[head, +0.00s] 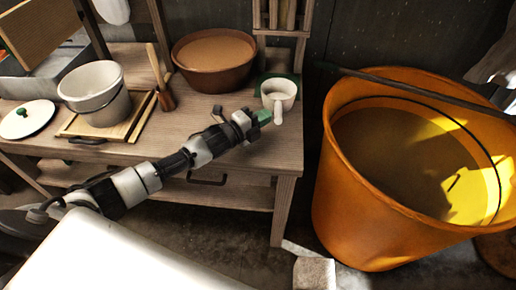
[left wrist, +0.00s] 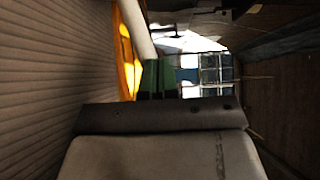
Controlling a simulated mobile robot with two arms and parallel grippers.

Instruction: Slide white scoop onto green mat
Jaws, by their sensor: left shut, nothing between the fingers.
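The white scoop (head: 279,91) is at the right end of the wooden table, its handle pointing toward the table's front. Green mat (head: 264,78) shows behind and beside the scoop's bowl; the scoop hides much of it, so I cannot tell whether the whole bowl rests on it. My left gripper (head: 264,117) has green fingertips and is shut and empty, just left of the scoop's handle. In the left wrist view the green fingertips (left wrist: 158,77) are close to the pale scoop handle (left wrist: 136,29); contact is unclear. My right gripper is not in view.
A brown bowl (head: 214,79) stands behind my left arm. A white pot (head: 100,104) on a wooden board, a wooden mallet (head: 164,92) and a white lid (head: 27,119) are farther left. A large orange bucket (head: 350,205) stands right of the table.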

